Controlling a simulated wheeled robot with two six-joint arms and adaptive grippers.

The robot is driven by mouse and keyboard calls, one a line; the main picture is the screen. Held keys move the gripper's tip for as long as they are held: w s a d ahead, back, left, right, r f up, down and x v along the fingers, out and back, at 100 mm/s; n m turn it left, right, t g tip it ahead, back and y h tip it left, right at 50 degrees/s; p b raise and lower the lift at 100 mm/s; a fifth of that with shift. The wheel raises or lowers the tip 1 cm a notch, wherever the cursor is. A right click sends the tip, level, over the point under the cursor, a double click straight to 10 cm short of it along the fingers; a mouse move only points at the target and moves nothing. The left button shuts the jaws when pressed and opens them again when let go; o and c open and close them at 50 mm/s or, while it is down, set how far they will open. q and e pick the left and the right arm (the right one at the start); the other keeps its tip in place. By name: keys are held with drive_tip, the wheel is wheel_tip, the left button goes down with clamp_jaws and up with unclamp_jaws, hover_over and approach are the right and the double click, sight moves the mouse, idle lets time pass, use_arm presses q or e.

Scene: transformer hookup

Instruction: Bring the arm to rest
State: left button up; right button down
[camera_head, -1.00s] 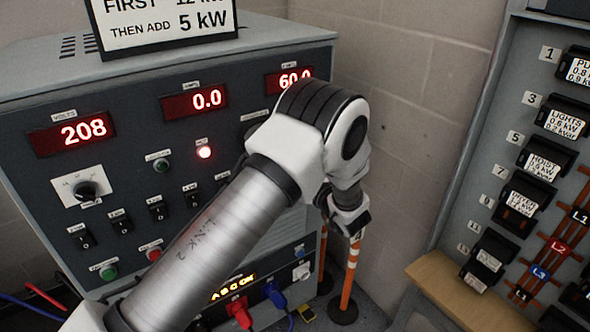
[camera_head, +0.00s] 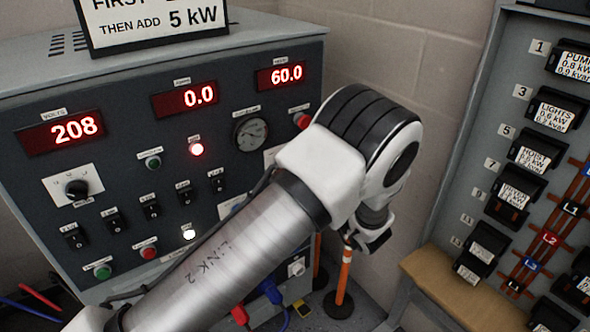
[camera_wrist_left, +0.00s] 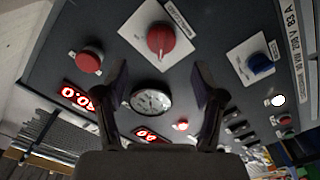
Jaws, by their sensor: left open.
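My left arm (camera_head: 240,245) comes in from the lower left in the head view and crosses in front of the grey control panel (camera_head: 130,180). Its wrist end (camera_head: 372,225) hangs at the right of the panel, and its fingers are hidden there. In the left wrist view my left gripper (camera_wrist_left: 158,68) has its two fingers spread with nothing between them. Behind them are a red knob (camera_wrist_left: 160,38), a red button (camera_wrist_left: 90,61), a round gauge (camera_wrist_left: 150,101) and a blue knob (camera_wrist_left: 260,62). I cannot see contact with any of them.
A breaker board (camera_head: 475,130) with orange bars stands at the right, above a wooden ledge (camera_head: 450,285). An orange-and-white post (camera_head: 344,280) stands on the floor in the corner. Red and blue plugs (camera_head: 268,291) sit low on the panel. Bare wall (camera_head: 420,95) lies between panel and board.

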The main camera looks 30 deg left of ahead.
use_arm(q)
drive_tip(key=shift+s, duration=0.1)
drive_tip(key=shift+d, duration=0.1)
idle(0.3)
drive_tip(key=s+a+f+m+h+p, duration=0.1)
drive_tip(key=s+a+f+m+h, duration=0.25)
drive_tip(key=s+f, duration=0.4)
drive_tip(key=s+a+f+m+h+p, duration=0.25)
drive_tip(key=s+f+m, duration=0.2)
drive_tip(key=f, duration=0.65)
drive_tip(key=s+d+f+m+g+h, duration=0.2)
drive_tip(key=s+d+f+m+h, duration=0.1)
drive_tip(key=s, duration=0.4)
drive_tip(key=s+d+f+m+g+h, duration=0.2)
drive_tip(key=s+d+f+m+h, duration=0.1)
drive_tip(key=s+d+m, duration=0.3)
drive_tip(key=s+d+f+m+g+h, duration=0.3)
drive_tip(key=s+d+m+h, duration=0.1)
drive_tip(key=s, duration=0.5)
drive_tip(key=shift+s+d+m+h, duration=0.25)
drive_tip(key=shift+m+h, duration=0.15)
drive_tip(key=shift+m, duration=0.2)
